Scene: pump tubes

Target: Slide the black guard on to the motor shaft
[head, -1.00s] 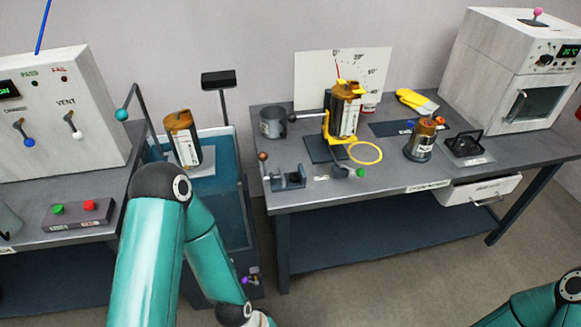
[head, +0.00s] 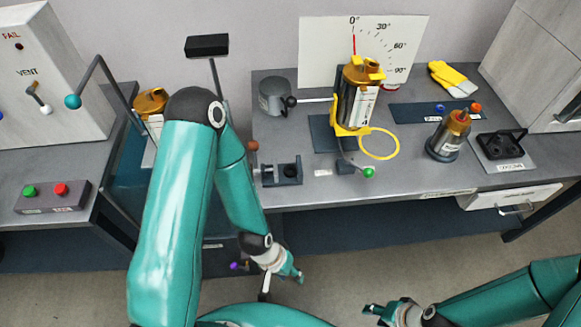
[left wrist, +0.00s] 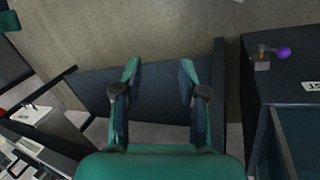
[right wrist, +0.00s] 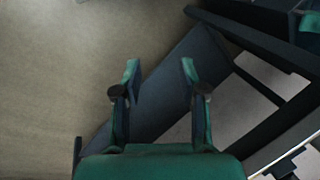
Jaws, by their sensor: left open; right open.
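No part is clearly recognisable as the motor shaft in these frames. A low black piece (head: 501,146) lies on a labelled pad at the right of the bench; I cannot tell whether it is the guard. My left gripper (head: 296,276) is in front of the bench, below its top, open and empty. In the left wrist view its fingers (left wrist: 160,72) are spread over the floor and a dark lower shelf. My right gripper (head: 374,312) is low at the bottom of the head view, away from the bench. Its fingers (right wrist: 159,75) are open and empty in the right wrist view.
A brown-capped canister (head: 357,105) stands in a yellow holder before a dial board (head: 315,60). A smaller bottle (head: 449,135), a yellow glove-like item (head: 452,78) and a dark clamp block (head: 283,172) are on the bench (head: 415,172). A drawer (head: 505,199) protrudes at the front.

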